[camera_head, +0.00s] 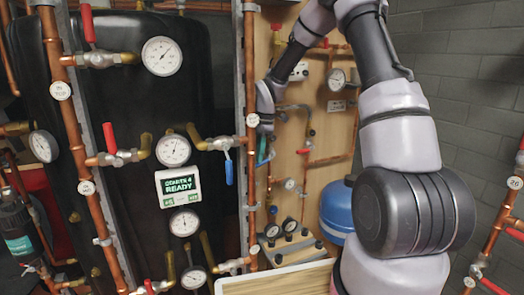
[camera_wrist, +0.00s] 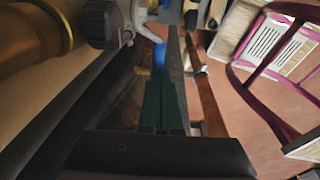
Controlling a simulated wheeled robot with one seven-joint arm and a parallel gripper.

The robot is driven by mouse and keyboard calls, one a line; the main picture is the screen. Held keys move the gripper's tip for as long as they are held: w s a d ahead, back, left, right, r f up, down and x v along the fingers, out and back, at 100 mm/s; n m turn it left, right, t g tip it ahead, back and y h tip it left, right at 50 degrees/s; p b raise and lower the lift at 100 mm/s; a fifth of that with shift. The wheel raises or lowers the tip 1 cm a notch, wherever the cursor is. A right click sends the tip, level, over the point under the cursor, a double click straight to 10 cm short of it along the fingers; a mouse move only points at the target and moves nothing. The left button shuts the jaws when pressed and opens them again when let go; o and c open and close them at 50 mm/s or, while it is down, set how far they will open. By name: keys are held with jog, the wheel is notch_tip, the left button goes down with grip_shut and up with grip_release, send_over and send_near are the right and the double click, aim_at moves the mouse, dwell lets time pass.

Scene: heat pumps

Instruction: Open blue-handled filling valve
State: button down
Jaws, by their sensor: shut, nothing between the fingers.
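The filling valve's blue handle (camera_head: 228,168) hangs down from a metal valve body (camera_head: 221,143) beside the left gauge panel in the head view. In the wrist view the blue handle (camera_wrist: 160,54) shows just beyond my fingertips, below a pale valve body (camera_wrist: 148,27). My gripper (camera_head: 262,158) is to the right of the handle in the head view, past a copper pipe. Its dark teal fingers (camera_wrist: 163,85) are together and empty in the wrist view. I cannot tell whether they touch the handle.
A vertical copper pipe (camera_head: 251,190) and a grey rail stand close to my gripper. Red-handled valves (camera_head: 110,138) and round gauges (camera_head: 174,151) crowd the left side. A blue tank (camera_head: 337,210) stands at right. A purple-framed chair (camera_wrist: 240,75) shows in the wrist view.

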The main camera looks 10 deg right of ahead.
jog(key=shift+s+a+f, duration=0.1)
jog(key=shift+a+f, duration=0.1)
jog(key=shift+f, duration=0.75)
jog(key=shift+d+f, duration=0.1)
jog(key=shift+f, duration=0.7)
jog(key=shift+d+f, duration=0.3)
jog(key=shift+f, duration=0.4)
jog(key=shift+d+f, duration=0.3)
jog(key=shift+f, duration=0.4)
jog(key=shift+w+r, duration=0.1)
jog(key=shift+w, duration=0.1)
notch_tip(320, 180, up, 11)
send_over(264, 162)
jog(key=shift+s+d+f, duration=0.15)
jog(key=shift+d+f, duration=0.05)
jog(key=shift+d, duration=0.2)
